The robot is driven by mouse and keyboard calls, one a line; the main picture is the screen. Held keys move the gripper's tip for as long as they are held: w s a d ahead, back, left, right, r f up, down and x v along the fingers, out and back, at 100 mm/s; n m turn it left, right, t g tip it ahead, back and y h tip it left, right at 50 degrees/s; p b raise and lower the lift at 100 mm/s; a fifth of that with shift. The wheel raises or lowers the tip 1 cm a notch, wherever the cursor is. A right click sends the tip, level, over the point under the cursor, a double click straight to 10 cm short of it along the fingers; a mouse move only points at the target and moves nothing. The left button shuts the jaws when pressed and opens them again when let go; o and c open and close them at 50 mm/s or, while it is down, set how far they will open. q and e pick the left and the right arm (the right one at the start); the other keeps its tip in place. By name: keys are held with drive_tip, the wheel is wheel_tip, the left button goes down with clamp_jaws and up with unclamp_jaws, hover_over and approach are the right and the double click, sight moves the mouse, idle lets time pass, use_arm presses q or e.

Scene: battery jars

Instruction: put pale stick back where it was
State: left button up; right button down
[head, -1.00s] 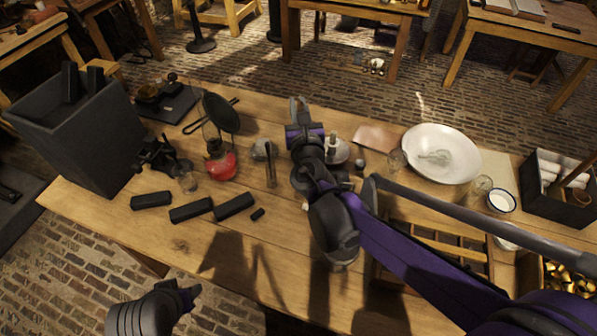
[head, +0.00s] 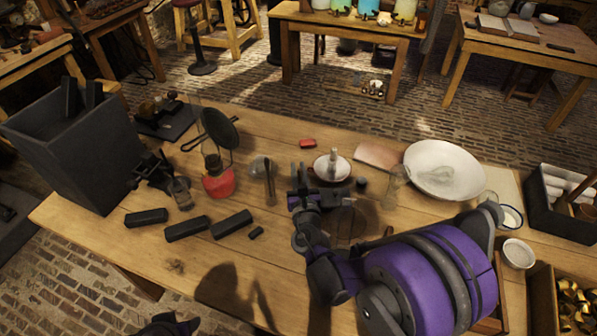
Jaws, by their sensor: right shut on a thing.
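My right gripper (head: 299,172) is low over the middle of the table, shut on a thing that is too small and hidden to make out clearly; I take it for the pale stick. A small glass (head: 270,180) with a thin dark stick in it stands just left of the gripper. A white dish (head: 321,173) with an upright pale piece (head: 333,160) stands just behind and right of it, apart from the gripper. My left gripper (head: 172,325) shows only in part at the bottom edge; its jaws cannot be made out.
Dark blocks (head: 187,229) lie at the front left. A red lamp (head: 218,184), a tall dark bin (head: 75,150) and a black clamp stand left. A white bowl (head: 415,160), a glass (head: 396,183) and a dark box (head: 540,220) with white rolls are right. My arm covers the front right.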

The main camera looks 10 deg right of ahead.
drive_tip(key=shift+f, duration=0.15)
drive_tip(key=c, duration=0.8)
unclamp_jaws()
drive_tip(key=shift+c, duration=0.2)
drive_tip(key=shift+r, duration=0.2)
drive_tip(key=shift+s, duration=0.3)
drive_tip(key=s+a+b, duration=0.1)
drive_tip(key=s, duration=1)
drive_tip(key=shift+s+a, duration=0.2)
drive_tip(key=shift+s, duration=0.05)
